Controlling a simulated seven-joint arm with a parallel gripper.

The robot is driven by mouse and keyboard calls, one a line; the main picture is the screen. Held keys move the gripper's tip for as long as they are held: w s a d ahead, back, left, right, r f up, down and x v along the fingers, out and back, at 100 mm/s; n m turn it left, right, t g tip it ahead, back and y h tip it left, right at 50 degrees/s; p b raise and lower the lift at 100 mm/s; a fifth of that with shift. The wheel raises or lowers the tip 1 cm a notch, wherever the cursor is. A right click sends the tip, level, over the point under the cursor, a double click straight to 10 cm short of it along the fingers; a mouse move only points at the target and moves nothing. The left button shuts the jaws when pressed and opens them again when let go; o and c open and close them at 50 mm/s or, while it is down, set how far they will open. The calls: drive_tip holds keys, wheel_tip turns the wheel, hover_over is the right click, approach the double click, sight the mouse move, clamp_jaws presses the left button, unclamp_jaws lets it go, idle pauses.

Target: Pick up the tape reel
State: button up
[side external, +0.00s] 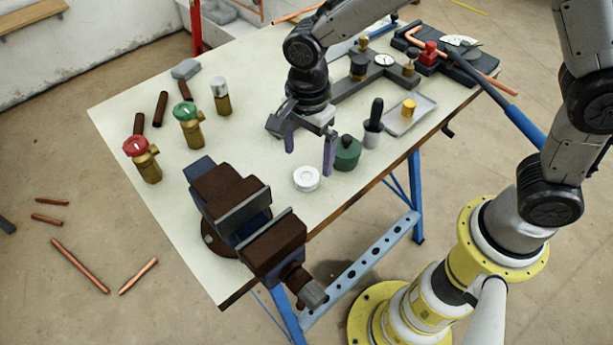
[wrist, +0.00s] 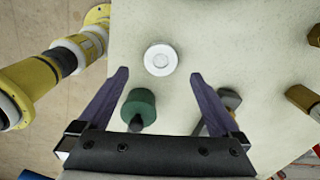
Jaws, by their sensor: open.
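The tape reel (side external: 306,179) is a small white disc with a round centre, lying flat on the pale workbench (side external: 130,108) just right of the vise. It also shows in the wrist view (wrist: 160,59), near the top centre, beyond my fingertips and roughly midway between their lines. My gripper (side external: 309,158) is open and empty, pointing down above the bench, with its purple fingers spread. In the wrist view the two fingers (wrist: 159,75) lie either side of the reel's line, and the reel is apart from both.
A green pot (side external: 347,152) stands close to my right finger in the side view. Beside it is a dark-handled tool in a grey cup (side external: 374,125). A brown vise (side external: 240,215) stands left of the reel. Valves with red (side external: 143,160) and green (side external: 188,125) knobs stand further left.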

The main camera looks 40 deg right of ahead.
sight(306, 176)
drive_tip(key=shift+a+f, duration=0.1)
drive_tip(key=shift+f, duration=2.7)
drive_tip(key=c, duration=1.1)
drive_tip(key=shift+o, duration=0.2)
drive_tip(key=shift+r, duration=0.1)
